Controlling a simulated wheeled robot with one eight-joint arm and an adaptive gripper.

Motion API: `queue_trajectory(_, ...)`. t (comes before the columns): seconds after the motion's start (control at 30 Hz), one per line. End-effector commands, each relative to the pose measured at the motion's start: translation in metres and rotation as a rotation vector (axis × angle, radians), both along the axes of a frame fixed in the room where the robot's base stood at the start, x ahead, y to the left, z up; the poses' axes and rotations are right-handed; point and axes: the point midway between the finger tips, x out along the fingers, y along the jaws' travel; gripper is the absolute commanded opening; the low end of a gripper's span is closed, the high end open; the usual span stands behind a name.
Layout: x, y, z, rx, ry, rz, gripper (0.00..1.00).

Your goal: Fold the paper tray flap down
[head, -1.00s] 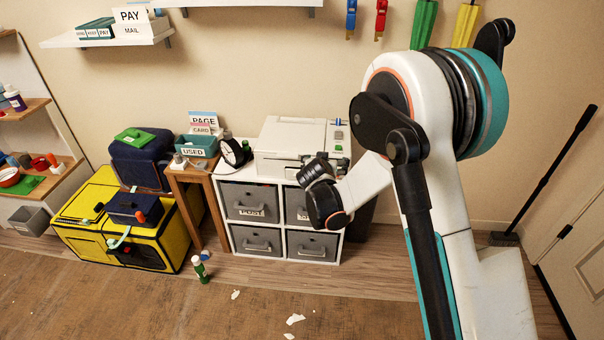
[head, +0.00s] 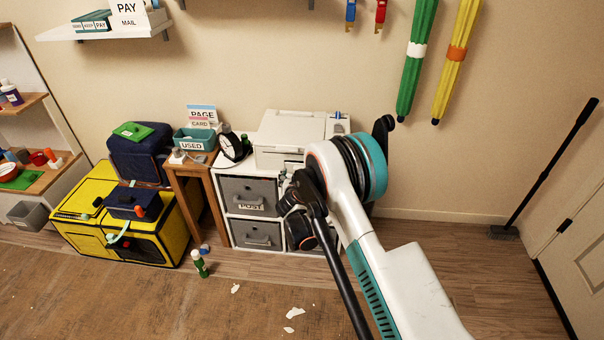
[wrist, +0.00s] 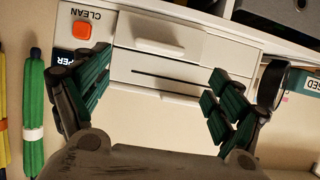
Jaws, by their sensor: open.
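The white printer (head: 290,133) stands on top of the white drawer cabinet in the head view. The wrist view shows it upside down and close: a white front panel with a raised lip (wrist: 160,37), perhaps the paper tray flap, and a dark slot (wrist: 165,80) beside it. I cannot tell for sure which panel is the flap or how far it is folded. My gripper (wrist: 155,100) is open and empty, its green-padded fingers spread wide in front of the printer. In the head view my arm hides the fingers and part of the printer's front.
An orange button (wrist: 83,31) marked CLEAN sits on the printer. Grey drawers (head: 249,196) fill the cabinet below. A side table (head: 192,170) with a teal USED box (head: 196,139) stands to its left. Umbrellas (head: 418,60) hang on the right. White scraps (head: 294,312) lie on the floor.

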Motion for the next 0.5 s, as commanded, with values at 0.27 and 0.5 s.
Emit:
queue_trajectory(0.27, 0.048, -0.002, -0.023, 0.001, 0.0, -0.001, 0.87)
queue_trajectory(0.5, 0.07, -0.002, -0.03, -0.001, 0.0, 0.001, 0.87)
